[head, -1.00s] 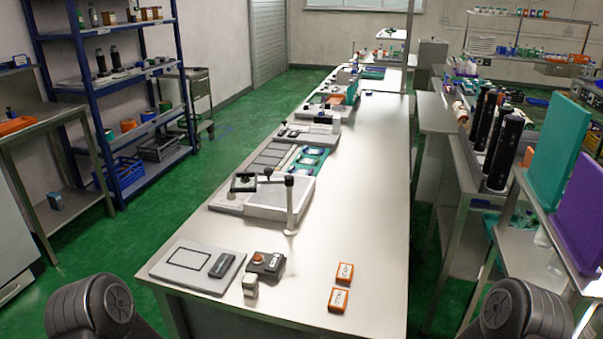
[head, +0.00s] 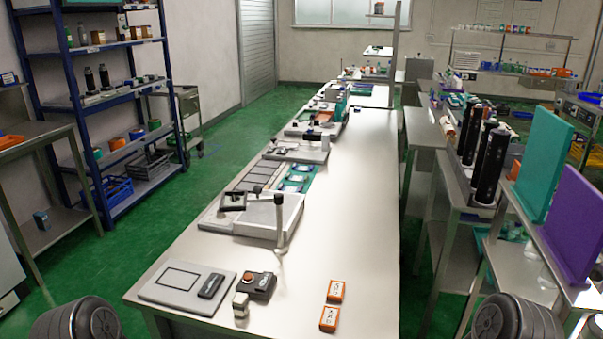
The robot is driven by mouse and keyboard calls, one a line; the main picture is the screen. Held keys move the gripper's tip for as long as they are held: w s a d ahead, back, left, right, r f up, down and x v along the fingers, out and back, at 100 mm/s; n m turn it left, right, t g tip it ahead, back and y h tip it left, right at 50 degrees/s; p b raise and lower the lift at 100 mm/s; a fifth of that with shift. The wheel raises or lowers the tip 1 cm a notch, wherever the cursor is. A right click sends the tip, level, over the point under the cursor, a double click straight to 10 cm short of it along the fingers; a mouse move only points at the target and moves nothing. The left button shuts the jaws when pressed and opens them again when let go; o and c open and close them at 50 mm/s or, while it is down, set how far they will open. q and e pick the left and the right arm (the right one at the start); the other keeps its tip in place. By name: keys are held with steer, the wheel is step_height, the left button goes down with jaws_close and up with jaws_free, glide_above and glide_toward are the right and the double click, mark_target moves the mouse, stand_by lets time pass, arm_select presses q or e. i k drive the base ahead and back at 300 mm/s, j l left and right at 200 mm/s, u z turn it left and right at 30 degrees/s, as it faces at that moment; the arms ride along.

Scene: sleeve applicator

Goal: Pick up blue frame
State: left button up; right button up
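I cannot single out a blue frame with certainty. On the long table (head: 345,225), a teal tray (head: 310,172) holds several blue-and-white oval pieces beside a row of grey panels (head: 250,176). Nearer, a small dark square frame (head: 232,201) sits on a grey applicator-like device (head: 257,216) with an upright lever (head: 280,222). Its colour reads as black or dark grey. Neither of my grippers shows in the head view; only dark rounded parts of my own arms appear at the bottom corners.
A grey plate (head: 172,293), a control box with an orange button (head: 257,284) and two orange-and-white boxes (head: 335,291) lie near the table's front edge. A shelf with teal and purple panels (head: 563,224) stands at right, a blue rack (head: 75,120) at left.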

mark_target(307, 168)
steer(key=u, duration=2.45)
steer(key=i, duration=1.65)
steer(key=i+l+z, duration=0.1)
steer(key=i+z, duration=0.4)
steer(key=i+j+z, duration=0.1)
steer(key=i+z, duration=0.4)
steer(key=i+j+z, duration=0.35)
steer(key=i+z, duration=0.15)
steer(key=i+l+z, duration=0.2)
steer(key=i+z, duration=0.6)
steer(key=i+j+z, duration=0.15)
steer(key=i+z, duration=0.25)
steer(key=i, duration=0.2)
steer(key=i+u, duration=0.25)
steer(key=i, duration=0.85)
steer(key=i+l+u, duration=0.1)
steer(key=i+u, duration=0.15)
steer(key=i, duration=1.4)
